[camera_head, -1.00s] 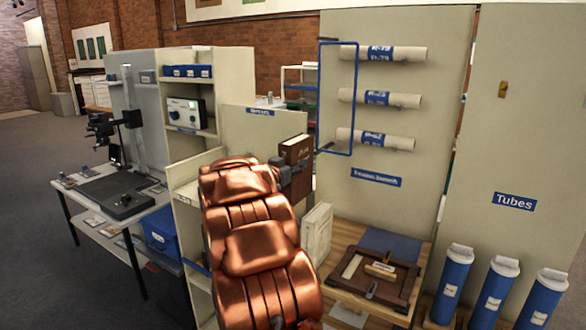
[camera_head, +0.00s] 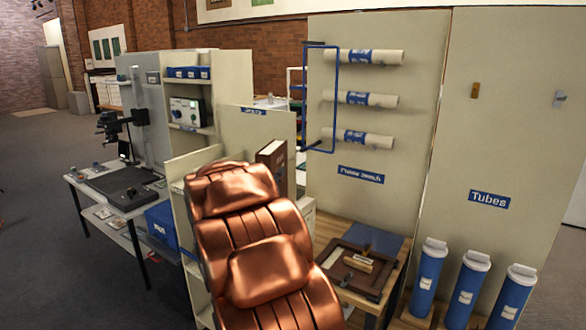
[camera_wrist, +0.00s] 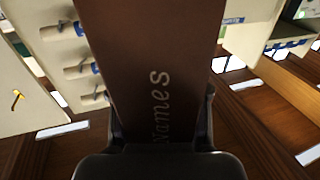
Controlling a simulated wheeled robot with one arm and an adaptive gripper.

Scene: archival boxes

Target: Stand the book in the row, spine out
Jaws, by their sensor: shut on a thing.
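The book is brown with pale page edges. In the head view the book (camera_head: 271,152) stands roughly upright beyond my copper-coloured arm, in front of a cream shelf panel. In the wrist view the book (camera_wrist: 155,60) fills the middle, its brown face lettered "Names" toward the camera. My gripper (camera_wrist: 162,125) has its dark fingers on either side of the book's near end and is shut on it. In the head view my arm hides the gripper and the lower part of the book. The row is not clearly visible there.
The cream shelf unit (camera_head: 228,85) holds blue boxes and an instrument. A wooden bench (camera_head: 330,228) with a framed press stands right of my arm. A blue wire frame (camera_head: 336,100) juts out near rolled tubes. Blue tubes (camera_head: 468,290) stand at right.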

